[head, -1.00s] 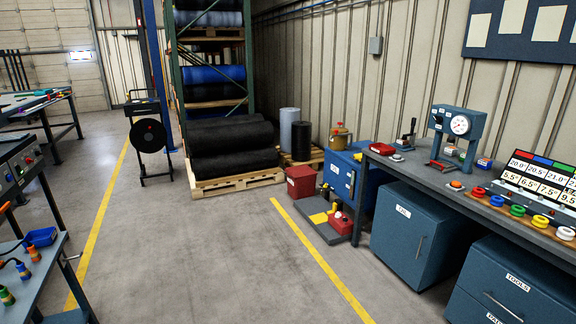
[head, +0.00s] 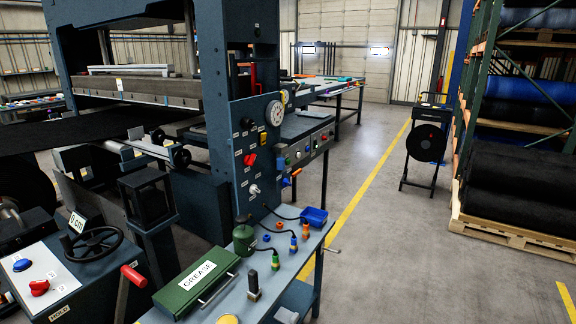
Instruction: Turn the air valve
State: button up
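My gripper is not in view. The blue-grey press (head: 235,60) stands left of centre, with a control panel (head: 245,150) on its near column. The panel carries a round white gauge (head: 274,113), a red knob (head: 250,160), small dark knobs and a pale round fitting (head: 254,190) near its bottom. The labels are too small to read, so I cannot tell which of these is the air valve.
A bench (head: 230,290) in front holds a green grease box (head: 197,282), a green canister (head: 243,238) and colored connectors on hoses. A handwheel (head: 92,243) and a console (head: 38,280) stand at left. Open floor (head: 400,260) lies right, before a reel stand (head: 427,145) and roll rack (head: 520,180).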

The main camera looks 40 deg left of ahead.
aim_at(250, 160)
jog(key=i+l+u, duration=0.15)
jog(key=i, duration=1.3)
jog(key=i+u, duration=0.2)
jog(key=u, duration=1.6)
